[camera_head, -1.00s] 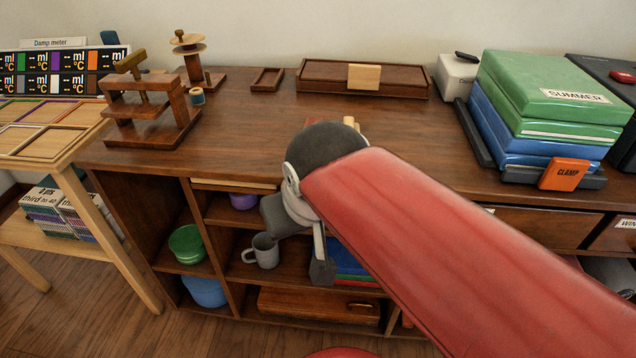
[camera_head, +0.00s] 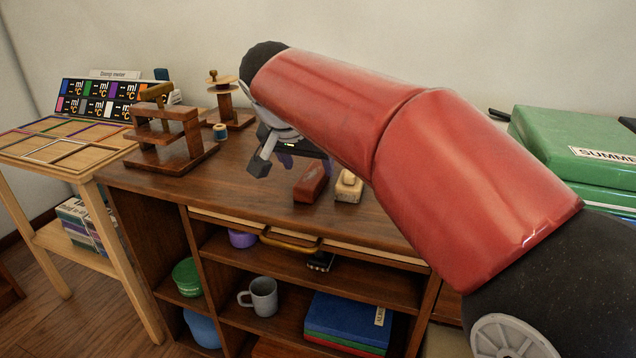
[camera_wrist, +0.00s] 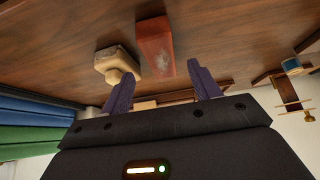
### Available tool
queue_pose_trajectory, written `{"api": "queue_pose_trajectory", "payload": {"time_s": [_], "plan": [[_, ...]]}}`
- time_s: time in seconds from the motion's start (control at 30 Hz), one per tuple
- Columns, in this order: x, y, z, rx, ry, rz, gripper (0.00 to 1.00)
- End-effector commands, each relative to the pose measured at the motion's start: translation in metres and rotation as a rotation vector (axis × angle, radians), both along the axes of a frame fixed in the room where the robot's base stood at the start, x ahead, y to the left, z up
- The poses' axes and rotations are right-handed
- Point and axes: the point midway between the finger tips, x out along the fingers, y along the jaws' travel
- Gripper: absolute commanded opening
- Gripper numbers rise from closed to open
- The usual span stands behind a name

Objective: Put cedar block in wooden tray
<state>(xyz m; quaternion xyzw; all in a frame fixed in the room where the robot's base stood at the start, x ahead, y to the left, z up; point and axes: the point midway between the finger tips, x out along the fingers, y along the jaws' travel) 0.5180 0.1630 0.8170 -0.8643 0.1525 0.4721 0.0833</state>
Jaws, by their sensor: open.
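A reddish-brown block (camera_head: 311,183), which I take as the cedar block, lies on the cabinet top near its front edge. In the wrist view the red block (camera_wrist: 155,46) has a pale worn patch and lies just beyond the fingertips. My gripper (camera_wrist: 161,72) is open and empty, its two purple fingers apart. In the head view my gripper (camera_head: 287,160) is over the cabinet top, just behind and left of the block, partly hidden by my arm. The small wooden tray is hidden in the head view now; a low brown edge in the wrist view (camera_wrist: 227,84) may be it.
A pale block with a raised top (camera_head: 348,187) lies close right of the red block. A wooden press (camera_head: 168,135), a spool (camera_head: 220,131) and a spindle stand (camera_head: 226,105) stand left. Green cases (camera_head: 575,150) stand right.

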Motion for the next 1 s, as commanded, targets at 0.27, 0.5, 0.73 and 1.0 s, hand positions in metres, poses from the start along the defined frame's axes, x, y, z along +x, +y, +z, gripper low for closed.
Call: {"api": "queue_pose_trajectory", "payload": {"time_s": [0.27, 0.5, 0.73, 1.0], "plan": [[0.022, -0.006, -0.032, 0.0, 0.001, -0.001, 0.62], [0.025, -0.007, -0.035, -0.001, 0.0, 0.001, 0.62], [0.025, -0.007, -0.035, 0.0, 0.0, 0.001, 0.4], [0.024, -0.007, -0.035, 0.0, 0.0, 0.001, 0.09]]}}
